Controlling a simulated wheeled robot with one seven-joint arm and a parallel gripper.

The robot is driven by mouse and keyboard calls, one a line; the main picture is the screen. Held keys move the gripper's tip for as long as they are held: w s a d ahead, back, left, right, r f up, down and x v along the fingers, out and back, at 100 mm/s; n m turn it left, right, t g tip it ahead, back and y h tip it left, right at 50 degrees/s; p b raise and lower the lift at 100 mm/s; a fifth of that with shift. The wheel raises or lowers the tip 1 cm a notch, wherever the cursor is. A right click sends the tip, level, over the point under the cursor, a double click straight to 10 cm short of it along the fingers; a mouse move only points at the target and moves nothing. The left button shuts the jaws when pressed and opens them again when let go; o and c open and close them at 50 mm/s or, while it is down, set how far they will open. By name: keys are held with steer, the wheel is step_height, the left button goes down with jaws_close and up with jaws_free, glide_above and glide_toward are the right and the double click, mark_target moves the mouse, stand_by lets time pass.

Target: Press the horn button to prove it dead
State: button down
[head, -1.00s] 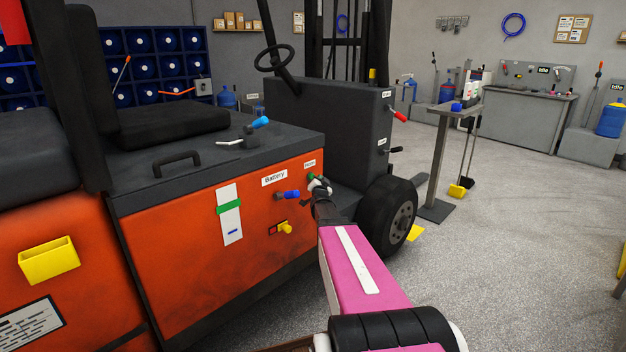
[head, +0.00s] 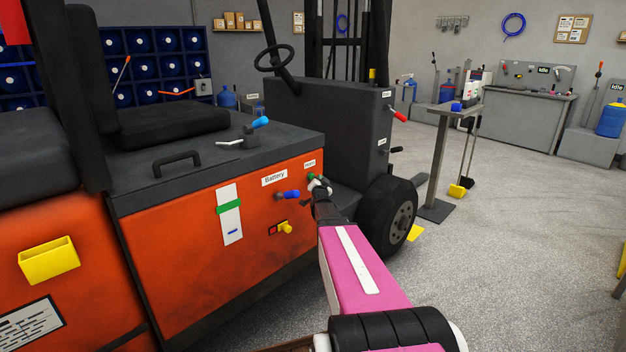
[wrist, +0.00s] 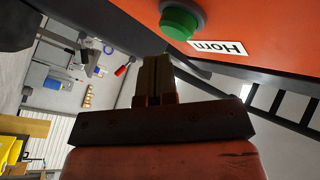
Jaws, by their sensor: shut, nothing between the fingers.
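The green horn button (head: 311,177) sits on the orange side panel of the forklift, under a small white label (head: 309,164). In the wrist view the round green button (wrist: 179,22) stands out from the panel in a grey collar, beside a label reading "Horn" (wrist: 218,46). My gripper (head: 320,184) is at the panel close to the button and partly overlaps it in the head view. In the wrist view my gripper's fingers (wrist: 156,62) are shut and empty, with their tips a little below the button in the picture. I cannot tell whether they touch it.
A blue connector (head: 290,195) under the "Battery" label (head: 274,178) and a yellow knob (head: 285,227) stick out of the panel near my gripper. The front wheel (head: 391,214) is just right of my arm.

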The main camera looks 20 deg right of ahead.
steer(key=shift+w+a, duration=0.25)
steer(key=shift+w, duration=0.15)
steer(key=shift+w+a, duration=0.2)
steer(key=shift+w, duration=0.25)
stand_by(1.0)
steer(key=shift+s, duration=0.1)
steer(key=shift+s+d, duration=0.45)
steer(key=shift+s, duration=0.3)
steer(key=shift+s+d, duration=0.4)
steer(key=shift+s, duration=0.35)
steer(key=shift+s+d, duration=0.35)
steer(key=shift+s, duration=0.35)
steer(key=shift+s+d, duration=0.4)
steer(key=shift+s, duration=0.35)
